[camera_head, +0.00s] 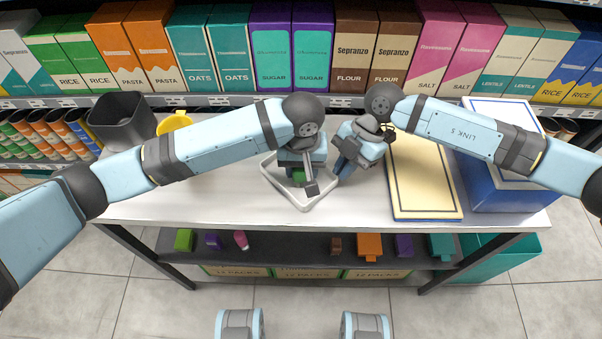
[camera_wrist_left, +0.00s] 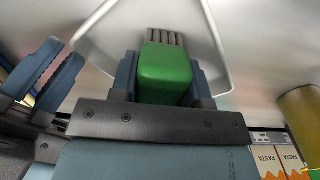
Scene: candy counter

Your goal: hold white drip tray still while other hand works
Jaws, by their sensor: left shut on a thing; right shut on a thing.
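The white drip tray (camera_head: 267,181) lies on the counter in front of me. Its raised rim also shows in the left wrist view (camera_wrist_left: 217,45). My left gripper (camera_head: 303,186) points down over the tray and is shut on a green brush-like tool (camera_wrist_left: 165,72) with a dark ribbed end. The tool lies between both fingers; its green body also shows in the head view (camera_head: 298,175). My right gripper (camera_head: 339,167) is at the tray's right rim, shut on the white drip tray. Its fingers hide the contact in the head view.
A dark bin (camera_head: 122,122) and a yellow round object (camera_head: 174,122) stand at the counter's left back. A cream board (camera_head: 424,180) and a blue box (camera_head: 510,185) are on the right. Shelves of boxes line the back. The counter's left front is clear.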

